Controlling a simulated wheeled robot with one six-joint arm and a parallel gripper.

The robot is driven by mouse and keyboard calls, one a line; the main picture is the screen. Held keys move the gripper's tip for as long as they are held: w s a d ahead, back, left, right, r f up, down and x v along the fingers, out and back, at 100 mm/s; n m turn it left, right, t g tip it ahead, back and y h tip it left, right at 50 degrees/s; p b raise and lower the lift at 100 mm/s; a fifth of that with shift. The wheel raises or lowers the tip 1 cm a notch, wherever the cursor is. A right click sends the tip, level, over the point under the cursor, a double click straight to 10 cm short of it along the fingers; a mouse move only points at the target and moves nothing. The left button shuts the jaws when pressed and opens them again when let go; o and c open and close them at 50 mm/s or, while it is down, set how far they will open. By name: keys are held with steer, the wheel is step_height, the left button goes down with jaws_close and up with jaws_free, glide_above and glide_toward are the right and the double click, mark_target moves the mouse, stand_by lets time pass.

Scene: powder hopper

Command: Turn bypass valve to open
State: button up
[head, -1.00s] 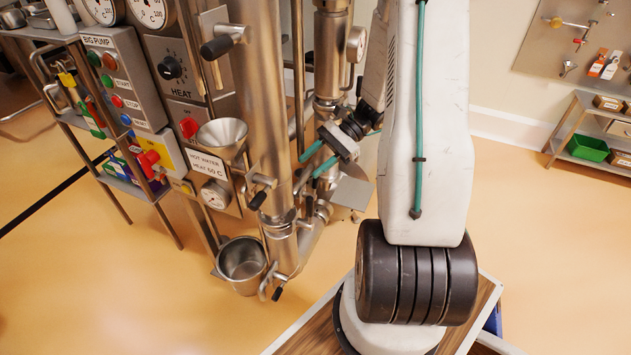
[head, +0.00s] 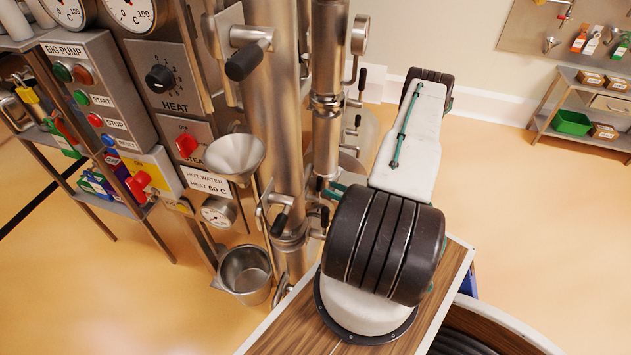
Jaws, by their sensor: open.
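Several black-handled valves sit on the steel pipes, and none has a readable bypass label, so I cannot tell which is the bypass valve. One large black handle (head: 243,63) is at the upper left of the pipes. Lower handles show at the left pipe joint (head: 280,224) and on its right side (head: 325,217). Another handle (head: 362,78) points up behind the right pipe. My gripper (head: 334,189) is open; only a bit of its teal fingers shows beside the right pipe, the rest hidden behind my arm. I cannot tell whether it touches a handle.
A control panel with BIG PUMP buttons (head: 100,95) and a HEAT knob (head: 160,78) stands left. A steel funnel (head: 235,156) and a steel pot (head: 245,270) are in front of the pipes. A shelf with a green bin (head: 572,122) is at right. The floor between is clear.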

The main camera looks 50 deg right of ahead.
mark_target(320, 183)
steer(key=shift+w+a, duration=0.2)
steer(key=shift+w, duration=1.35)
steer(key=shift+w+a, duration=0.15)
steer(key=shift+w, duration=1.4)
jaws_close()
